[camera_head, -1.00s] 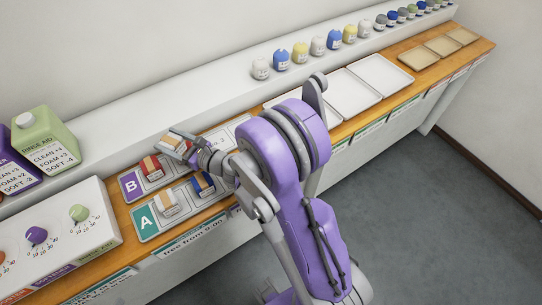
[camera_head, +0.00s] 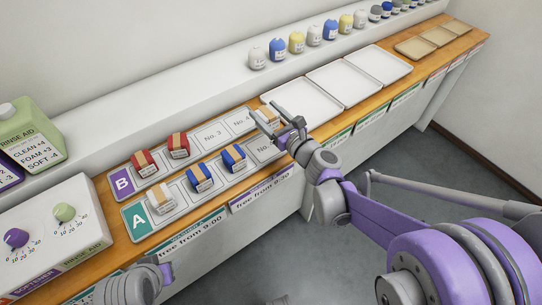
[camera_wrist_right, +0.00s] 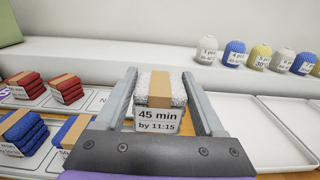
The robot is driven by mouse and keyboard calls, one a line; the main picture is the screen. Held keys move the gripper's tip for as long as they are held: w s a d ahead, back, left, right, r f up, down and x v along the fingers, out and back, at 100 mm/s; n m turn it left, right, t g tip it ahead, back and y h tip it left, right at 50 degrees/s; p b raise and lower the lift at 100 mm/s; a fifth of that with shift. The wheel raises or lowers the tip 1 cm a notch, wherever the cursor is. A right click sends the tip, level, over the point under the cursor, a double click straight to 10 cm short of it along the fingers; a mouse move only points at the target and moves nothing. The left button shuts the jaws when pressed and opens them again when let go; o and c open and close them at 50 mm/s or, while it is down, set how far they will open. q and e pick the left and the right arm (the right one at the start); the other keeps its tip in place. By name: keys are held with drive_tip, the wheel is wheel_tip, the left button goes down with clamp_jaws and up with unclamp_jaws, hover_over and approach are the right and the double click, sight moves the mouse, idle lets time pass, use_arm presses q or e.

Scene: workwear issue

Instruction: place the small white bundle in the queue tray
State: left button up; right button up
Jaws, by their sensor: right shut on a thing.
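My right gripper (camera_head: 266,122) is shut on a small white bundle (camera_head: 268,115) with a tan band. In the right wrist view the bundle (camera_wrist_right: 160,92) sits between the fingers, its label reading "45 min by 11:15". It is held above the far right end of the B strip (camera_head: 122,187), close to the left white tray (camera_head: 302,101). No tray is visibly marked as the queue tray. Another white bundle (camera_head: 160,198) lies on the A strip (camera_head: 138,222). Part of my left arm shows at the lower left; its jaw state is unclear.
Two red bundles (camera_head: 178,146) lie on B and two blue ones (camera_head: 233,157) on A. Two more empty white trays (camera_head: 343,83) and tan trays (camera_head: 440,45) stand to the right. A dial box (camera_head: 60,240) stands left.

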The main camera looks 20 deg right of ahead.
drive_tip(key=shift+a+r+b, duration=0.2)
drive_tip(key=shift+r+b, duration=0.05)
drive_tip(key=shift+b, duration=0.25)
use_arm(q)
wheel_tip(320, 180, down, 4)
drive_tip(key=shift+f+b, duration=0.15)
drive_tip(key=shift+b, duration=0.9)
use_arm(e)
wheel_tip(320, 180, down, 9)
drive_tip(key=shift+f, duration=0.15)
drive_tip(key=shift+f, duration=0.15)
drive_tip(key=o, duration=1.4)
use_arm(q)
drive_tip(key=shift+f, duration=0.1)
